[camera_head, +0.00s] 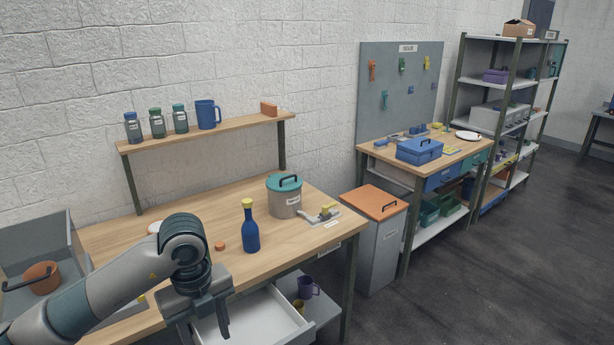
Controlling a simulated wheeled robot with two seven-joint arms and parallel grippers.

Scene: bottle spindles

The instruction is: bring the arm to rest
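My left arm (110,292) comes in from the lower left and reaches over the front of the wooden workbench (120,247). Its gripper (204,326) points down in front of the bench edge, over an open white drawer (258,318). The two fingers stand apart, with nothing seen between them, so it is open and empty; the lower tips are near the picture's bottom edge. A blue bottle (250,232) with a yellow cap stands upright on the bench to the right of the gripper, apart from it. My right gripper is not in view.
A grey pot with a teal lid (284,196) and a small orange cap-like piece (219,246) are on the bench. A raised shelf (235,124) holds jars and a blue mug. A grey bin with orange top (374,203) stands to the right. Open floor (470,280) lies at right.

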